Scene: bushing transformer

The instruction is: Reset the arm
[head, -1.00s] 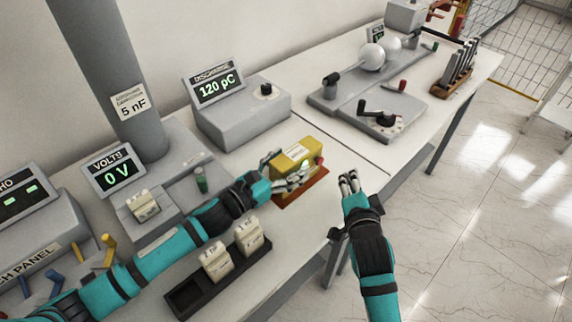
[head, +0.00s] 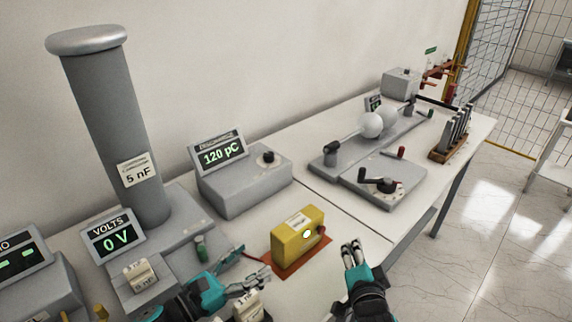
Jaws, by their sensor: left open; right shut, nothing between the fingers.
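My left gripper (head: 251,282) is open and empty, low over the table, left of a yellow box (head: 298,236) and apart from it. My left arm comes in from the bottom left. My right gripper (head: 350,247) is shut and empty, in front of the table's front edge and right of the yellow box. The lower parts of both arms are cut off by the bottom edge.
A grey column (head: 108,110) labelled 5 nF stands at the left, by a display (head: 113,233) reading 0 V. A grey unit (head: 243,188) reads 120 pC. A sphere-gap device (head: 371,125) with a crank stands further right. The floor at the right (head: 500,215) is clear.

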